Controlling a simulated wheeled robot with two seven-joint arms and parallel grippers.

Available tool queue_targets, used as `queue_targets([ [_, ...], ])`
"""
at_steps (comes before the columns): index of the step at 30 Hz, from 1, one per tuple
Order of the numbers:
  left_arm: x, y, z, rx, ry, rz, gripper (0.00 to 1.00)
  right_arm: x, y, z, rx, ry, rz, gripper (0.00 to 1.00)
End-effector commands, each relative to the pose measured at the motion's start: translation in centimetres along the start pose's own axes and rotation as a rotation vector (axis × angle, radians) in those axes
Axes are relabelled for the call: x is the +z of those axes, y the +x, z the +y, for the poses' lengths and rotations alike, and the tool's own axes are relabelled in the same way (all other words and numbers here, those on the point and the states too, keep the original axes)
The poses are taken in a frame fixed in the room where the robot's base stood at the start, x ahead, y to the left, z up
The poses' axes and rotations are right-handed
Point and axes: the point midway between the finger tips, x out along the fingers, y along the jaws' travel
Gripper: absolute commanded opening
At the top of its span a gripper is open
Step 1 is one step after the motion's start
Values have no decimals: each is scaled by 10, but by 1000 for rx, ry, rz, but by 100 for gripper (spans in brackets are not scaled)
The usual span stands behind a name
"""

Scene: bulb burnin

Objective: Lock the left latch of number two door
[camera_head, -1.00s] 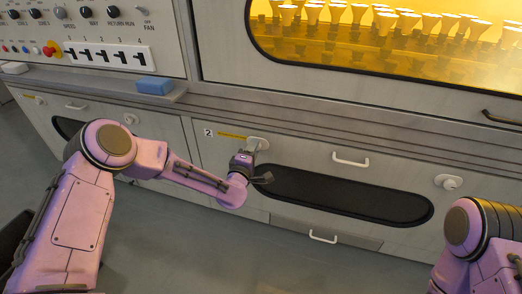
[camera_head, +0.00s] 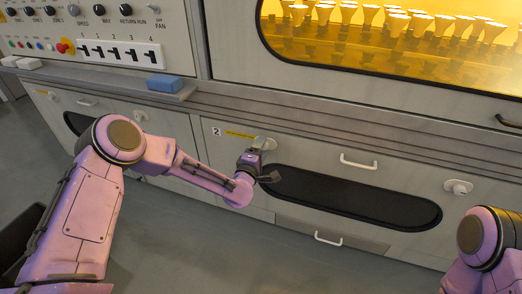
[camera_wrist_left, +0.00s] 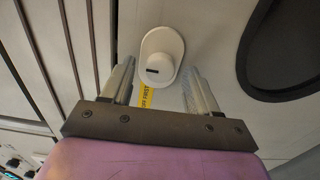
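The number two door (camera_head: 320,165) is a pale panel with a "2" label and a long dark window. Its left latch (camera_head: 264,143) is a white knob on an oval plate at the door's upper left. In the left wrist view the latch (camera_wrist_left: 160,58) shows a short dark slot on its knob. My left gripper (camera_head: 258,166) is just in front of and below it. In the left wrist view the fingers (camera_wrist_left: 159,80) are apart, with the knob lying ahead between them; contact cannot be told. My right arm (camera_head: 485,245) shows at lower right, its gripper out of view.
The door has a white handle (camera_head: 358,162) at its top middle and a right latch (camera_head: 457,187). A ledge with a blue block (camera_head: 164,83) runs above. A control panel (camera_head: 85,30) is at upper left, a lit bulb window (camera_head: 390,40) at upper right. Open floor lies below.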

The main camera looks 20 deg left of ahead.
Motion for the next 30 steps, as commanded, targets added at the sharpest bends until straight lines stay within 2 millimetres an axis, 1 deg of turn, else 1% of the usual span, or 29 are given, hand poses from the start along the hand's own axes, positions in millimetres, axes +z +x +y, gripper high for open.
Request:
queue_targets([
  [2,0,-1,0,0,0,0,60,0,0,0,0,0,0,0],
  [5,0,-10,2,-1,1,-1,60,-2,-4,0,0,0,0,0],
  [8,1,-32,3,-4,-1,-2,60,-4,-10,1,0,0,0,0],
  [12,0,-67,2,-3,0,-1,60,-6,-16,1,0,0,0,0],
  [15,0,-87,1,-3,0,-1,60,-8,-18,2,0,0,0,0],
  [18,0,-99,1,-1,0,0,60,-8,-19,2,0,0,0,0],
  [22,0,-106,0,0,0,0,60,-8,-19,2,0,0,0,0],
  [30,0,-106,0,0,0,0,60,-8,-19,2,0,0,0,0],
])
